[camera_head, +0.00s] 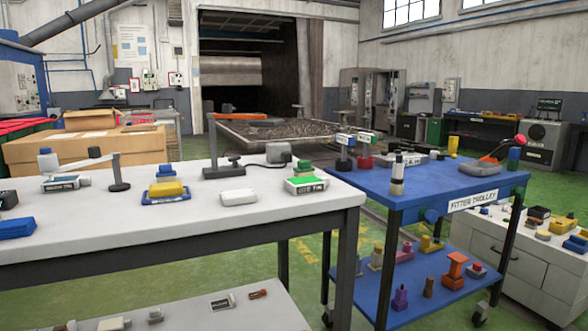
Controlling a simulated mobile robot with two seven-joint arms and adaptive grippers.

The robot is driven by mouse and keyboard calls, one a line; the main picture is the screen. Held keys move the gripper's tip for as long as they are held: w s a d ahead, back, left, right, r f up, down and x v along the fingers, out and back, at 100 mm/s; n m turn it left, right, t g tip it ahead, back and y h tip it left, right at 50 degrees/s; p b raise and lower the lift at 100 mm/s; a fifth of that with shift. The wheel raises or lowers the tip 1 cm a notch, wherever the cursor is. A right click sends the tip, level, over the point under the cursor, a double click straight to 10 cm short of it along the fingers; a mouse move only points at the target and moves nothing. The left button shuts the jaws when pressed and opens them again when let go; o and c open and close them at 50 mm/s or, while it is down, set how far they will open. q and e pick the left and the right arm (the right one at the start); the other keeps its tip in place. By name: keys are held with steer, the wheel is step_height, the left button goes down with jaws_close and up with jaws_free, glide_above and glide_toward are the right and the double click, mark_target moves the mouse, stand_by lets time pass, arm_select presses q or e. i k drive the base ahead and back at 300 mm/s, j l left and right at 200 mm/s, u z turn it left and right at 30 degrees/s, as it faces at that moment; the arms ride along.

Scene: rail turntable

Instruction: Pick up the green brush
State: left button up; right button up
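I cannot pick out a green brush with certainty. A green-topped white box (306,184) with lettering on its front sits near the right end of the white table (180,235). A small dark item with a green top (304,165) stands just behind it. A blue and green bottle-like item (514,155) stands at the right of the blue trolley (425,192). These items are too small to tell whether any of them is a brush. Neither my left nor my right gripper is in view.
The white table also holds a yellow item on a blue tray (167,191), a white block (238,197), a blue block (16,228) and a dark post stand (211,140). A white cabinet (530,260) stands at right. Cardboard boxes (90,145) are behind the table. The table's front middle is clear.

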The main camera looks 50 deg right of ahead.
mark_target(304, 168)
steer(key=k+l+u, duration=0.1)
steer(key=l, duration=0.25)
steer(key=k+l+u, duration=0.1)
steer(key=l, duration=0.3)
steer(key=k+l+u, duration=0.1)
steer(key=l, duration=0.25)
steer(key=k+l, duration=0.15)
steer(key=l, duration=0.2)
steer(key=k+l+u, duration=0.1)
steer(key=l, duration=0.25)
steer(key=k+l, duration=0.25)
steer(key=l+u, duration=0.05)
steer(key=l, duration=0.05)
